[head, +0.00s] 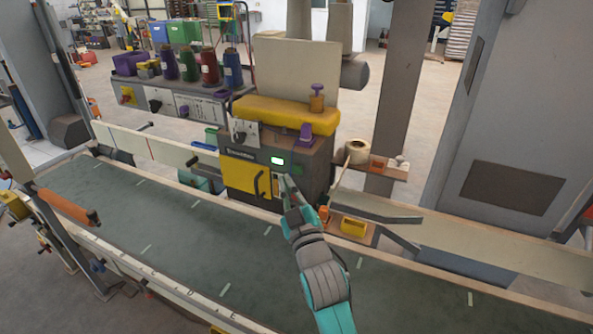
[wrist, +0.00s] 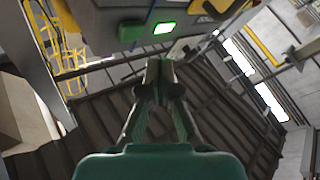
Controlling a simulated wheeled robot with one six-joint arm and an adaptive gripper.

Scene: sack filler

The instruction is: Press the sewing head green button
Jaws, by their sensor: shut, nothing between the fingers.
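The sewing head (head: 232,175) is a dark box with a yellow front panel and a yellow top, standing at the far side of the conveyor. A small lit green-white rectangle (head: 278,160) glows on its front. A darker green button (head: 298,169) sits just right of it. In the wrist view the lit rectangle (wrist: 164,28) is near the top, with the dark green button (wrist: 131,31) to its left. My gripper (head: 284,184) is shut and empty, its tips just below the lit rectangle. Its tips (wrist: 160,66) point toward the head; I cannot tell whether they touch it.
The green conveyor belt (head: 150,220) runs across below my arm. A small shelf (head: 385,172) with a thread roll (head: 357,152) is at right. Thread cones (head: 232,68) stand on a back bench.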

